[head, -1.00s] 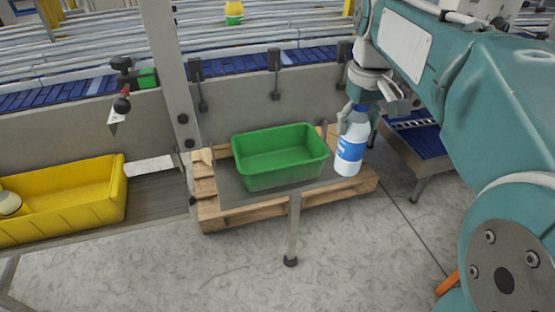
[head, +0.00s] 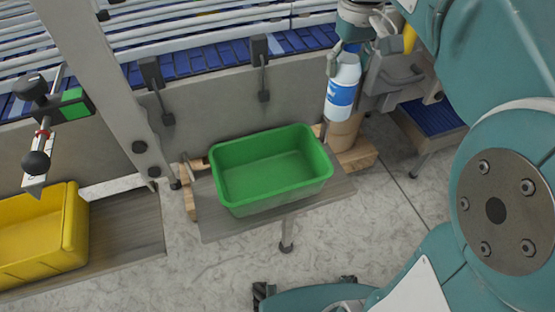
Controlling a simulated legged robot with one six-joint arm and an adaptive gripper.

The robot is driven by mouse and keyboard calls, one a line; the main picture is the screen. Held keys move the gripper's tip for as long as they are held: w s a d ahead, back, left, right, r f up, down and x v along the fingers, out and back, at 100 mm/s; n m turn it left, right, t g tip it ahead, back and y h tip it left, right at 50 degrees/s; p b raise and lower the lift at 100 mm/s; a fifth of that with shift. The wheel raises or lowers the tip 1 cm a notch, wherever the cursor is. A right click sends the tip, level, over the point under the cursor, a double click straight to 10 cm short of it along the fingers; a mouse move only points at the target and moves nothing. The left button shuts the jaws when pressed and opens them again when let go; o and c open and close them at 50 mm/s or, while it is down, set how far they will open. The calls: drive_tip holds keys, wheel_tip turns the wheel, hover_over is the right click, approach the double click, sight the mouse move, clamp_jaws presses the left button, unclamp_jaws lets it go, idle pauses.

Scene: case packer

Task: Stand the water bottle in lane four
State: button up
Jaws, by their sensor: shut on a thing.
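The water bottle (head: 342,92), clear and white with a blue label and blue cap, hangs upright, slightly tilted, in the head view right of centre. My gripper (head: 345,60) is shut on its upper part, with a finger showing at its left side. The bottle is in the air, above and to the right of the green bin. No lane is marked with a number that I can read, so I cannot tell which is lane four.
An empty green bin (head: 219,196) sits on a grey shelf (head: 215,229). A yellow bin (head: 68,235) stands at left. A blue roller conveyor (head: 205,68) runs behind a grey side wall. A post (head: 100,75) rises at left. A short blue conveyor (head: 435,117) is at right.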

wheel_tip(320, 180, down, 18)
idle(0.5)
drive_tip(key=shift+s, duration=0.1)
drive_tip(key=o, duration=1.2)
